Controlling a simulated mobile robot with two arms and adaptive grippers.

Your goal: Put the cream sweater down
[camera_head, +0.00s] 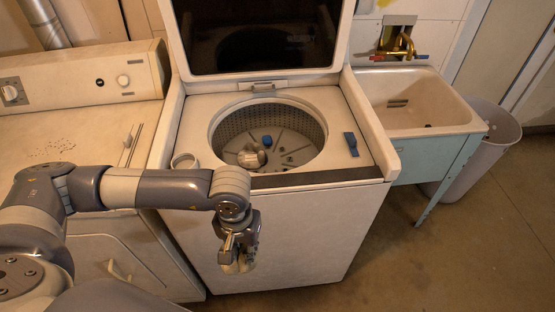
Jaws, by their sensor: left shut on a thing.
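My left gripper (238,248) hangs in front of the white washer's front panel, pointing down. It is shut on a small pale cream bundle (243,264), which I take for the cream sweater. The fingers hide much of it, and it blends with the white panel behind. My right gripper is not in view.
The top-loading washer (310,240) has its lid up; a beige item (251,157) and a small blue item (267,140) lie in its drum. A blue object (351,143) and a white cup (185,161) are on its top. A sink (420,105) and bin (490,150) stand right.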

